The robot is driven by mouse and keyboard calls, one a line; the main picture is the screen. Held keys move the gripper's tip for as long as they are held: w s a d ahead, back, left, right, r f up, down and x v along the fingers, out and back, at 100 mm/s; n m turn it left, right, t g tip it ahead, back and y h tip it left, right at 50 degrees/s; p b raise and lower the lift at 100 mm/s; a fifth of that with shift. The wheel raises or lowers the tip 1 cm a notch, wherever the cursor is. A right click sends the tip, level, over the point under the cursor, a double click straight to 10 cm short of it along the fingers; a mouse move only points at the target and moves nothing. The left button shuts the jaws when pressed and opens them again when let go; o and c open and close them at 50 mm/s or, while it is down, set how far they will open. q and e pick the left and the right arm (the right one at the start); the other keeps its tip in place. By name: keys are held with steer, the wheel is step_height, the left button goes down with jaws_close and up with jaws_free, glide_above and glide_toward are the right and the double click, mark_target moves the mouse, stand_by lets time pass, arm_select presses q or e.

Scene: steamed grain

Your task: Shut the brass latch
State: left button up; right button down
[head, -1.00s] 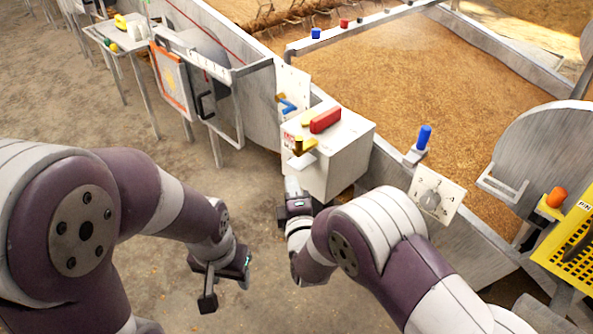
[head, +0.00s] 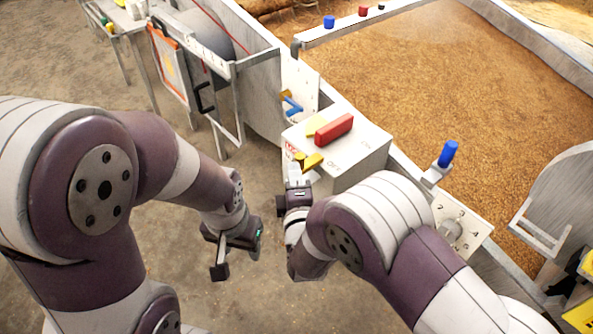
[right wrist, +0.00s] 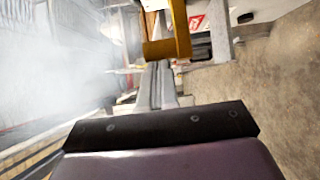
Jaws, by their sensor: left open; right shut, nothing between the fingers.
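The brass latch (head: 313,161) is a yellow-gold piece on the front left corner of the white box. In the right wrist view a curved brass part (right wrist: 168,48) stands right at the ends of my right gripper's fingers (right wrist: 160,84). My right gripper (head: 298,180) is shut with nothing between its fingers, just below the latch; I cannot tell whether it touches it. My left gripper (head: 238,256) is open and empty, lower left of the box, over the floor.
The white box (head: 368,152) carries a red handle (head: 334,129) on top. A blue lever (head: 292,104) is behind it. A blue knob (head: 448,154) and a dial panel (head: 468,236) are to the right, beside the grain bed (head: 430,90). Steam blurs the right wrist view's left side.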

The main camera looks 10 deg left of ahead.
mark_target(323, 156)
steer(key=shift+s, duration=0.1)
steer(key=w+d, duration=0.1)
steer(key=w, duration=0.1)
steer(key=w+d, duration=0.4)
steer(key=shift+w+r+p, duration=0.1)
steer(key=shift+w+p, duration=0.1)
steer(key=shift+p, duration=0.15)
steer(key=shift+r, duration=0.15)
steer(key=shift+d, duration=0.1)
